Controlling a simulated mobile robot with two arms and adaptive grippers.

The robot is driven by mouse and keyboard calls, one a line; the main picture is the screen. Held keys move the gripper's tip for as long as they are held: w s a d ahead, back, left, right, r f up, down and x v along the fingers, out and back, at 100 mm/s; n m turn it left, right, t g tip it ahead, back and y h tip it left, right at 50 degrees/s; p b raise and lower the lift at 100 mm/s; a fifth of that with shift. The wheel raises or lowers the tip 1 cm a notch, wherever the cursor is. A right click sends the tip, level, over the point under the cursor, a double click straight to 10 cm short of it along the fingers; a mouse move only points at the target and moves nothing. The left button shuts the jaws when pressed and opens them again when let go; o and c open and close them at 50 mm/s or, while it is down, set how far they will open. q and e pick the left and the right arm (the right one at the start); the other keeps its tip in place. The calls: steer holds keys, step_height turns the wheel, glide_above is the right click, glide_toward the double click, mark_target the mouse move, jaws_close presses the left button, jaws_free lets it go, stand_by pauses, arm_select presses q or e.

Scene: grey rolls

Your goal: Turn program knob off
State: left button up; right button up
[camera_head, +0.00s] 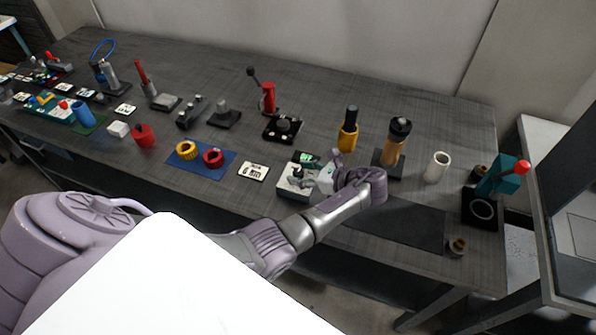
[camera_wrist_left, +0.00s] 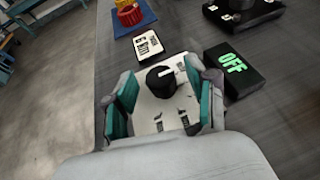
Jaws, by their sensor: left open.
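The program knob (camera_wrist_left: 160,80) is a black round dial with a white pointer mark, on a white panel box (camera_wrist_left: 158,112) with dark markings. In the head view the knob (camera_head: 297,172) stands on its box (camera_head: 288,189) near the table's front edge. My left gripper (camera_wrist_left: 168,88) is open, with a teal-padded finger on each side of the knob; I cannot tell whether either touches it. In the head view my left gripper (camera_head: 318,181) covers part of the box. My right gripper is not in view.
A printed card (camera_head: 253,171) lies left of the box, and a blue mat (camera_head: 205,167) with yellow and red rings lies beyond it. A red lever device (camera_head: 268,98) and a yellow-and-black cylinder (camera_head: 348,135) stand behind. A dark mat (camera_head: 400,225) lies to the right.

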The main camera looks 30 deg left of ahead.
arm_select(q)
steer(key=v, duration=1)
steer(key=shift+d, duration=0.35)
